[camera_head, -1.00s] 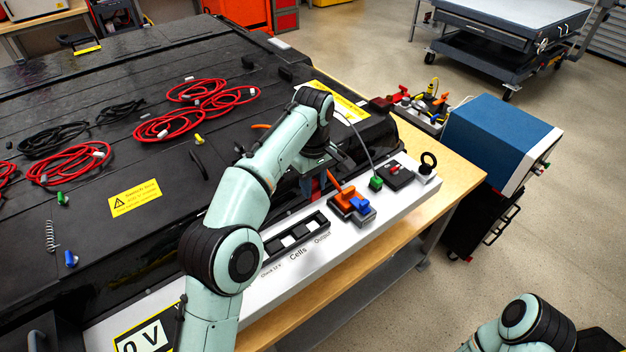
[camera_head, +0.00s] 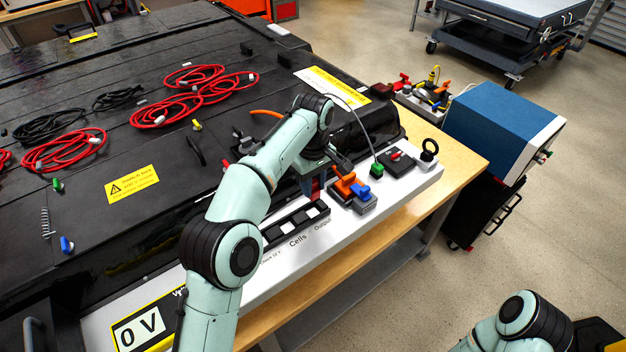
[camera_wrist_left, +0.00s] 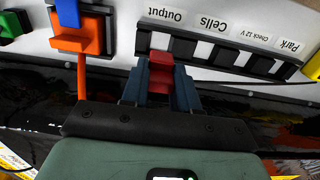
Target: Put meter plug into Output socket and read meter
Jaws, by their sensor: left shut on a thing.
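My left gripper (camera_wrist_left: 160,88) is shut on the red meter plug (camera_wrist_left: 160,70), which sits between its blue-grey fingers in the left wrist view. In the head view this gripper (camera_head: 315,188) is over the far right end of the black socket strip (camera_head: 272,234). The strip also shows in the left wrist view (camera_wrist_left: 213,53), labelled Park, Check 12 V, Cells and Output. The plug is at the Output end; I cannot tell whether it is seated, as the fingers hide that socket. The meter display (camera_head: 138,333) reads 0 V. My right gripper is out of view.
An orange plug (camera_head: 345,186) with a blue lever (camera_head: 361,191) stands close to the right of my left gripper. A green plug (camera_head: 376,169) and a black ring (camera_head: 430,150) stand further right on the white panel. The black pack (camera_head: 120,225) lies behind.

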